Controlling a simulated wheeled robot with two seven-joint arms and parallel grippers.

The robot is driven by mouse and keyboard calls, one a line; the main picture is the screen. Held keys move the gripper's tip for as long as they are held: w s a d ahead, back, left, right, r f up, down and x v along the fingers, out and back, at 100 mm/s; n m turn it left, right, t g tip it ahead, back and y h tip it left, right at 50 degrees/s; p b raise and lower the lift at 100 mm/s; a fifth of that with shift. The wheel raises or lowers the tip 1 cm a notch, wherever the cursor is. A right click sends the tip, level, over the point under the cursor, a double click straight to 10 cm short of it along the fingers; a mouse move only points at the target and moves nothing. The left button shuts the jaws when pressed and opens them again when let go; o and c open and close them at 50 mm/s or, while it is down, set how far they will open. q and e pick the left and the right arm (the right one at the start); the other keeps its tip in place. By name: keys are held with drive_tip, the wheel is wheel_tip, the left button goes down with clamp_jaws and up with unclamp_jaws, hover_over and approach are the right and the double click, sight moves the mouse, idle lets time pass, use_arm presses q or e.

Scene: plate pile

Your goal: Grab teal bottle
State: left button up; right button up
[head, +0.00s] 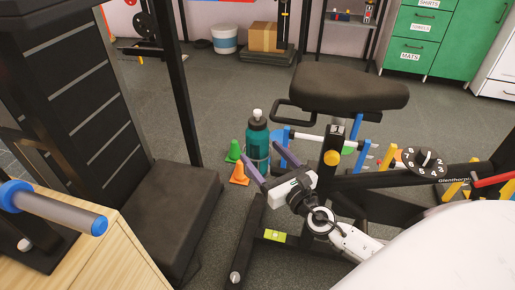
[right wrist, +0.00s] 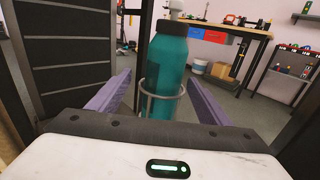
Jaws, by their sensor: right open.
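In the wrist view the fingers of my right gripper (right wrist: 166,88) lie on either side of the bottle, with gaps between. The bottle's base is hidden in the wrist view. My left gripper is not in view.
A green cone (head: 233,151) and an orange cone (head: 240,174) stand left of the bottle. An exercise bike with a black seat (head: 345,88) is close on the right. A black padded bench (head: 170,200) is on the left.

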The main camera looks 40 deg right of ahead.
drive_tip(key=w, duration=0.2)
drive_tip(key=w+d, duration=0.1)
drive_tip(key=w, duration=0.2)
drive_tip(key=shift+s, duration=0.1)
drive_tip(key=c, duration=1.3)
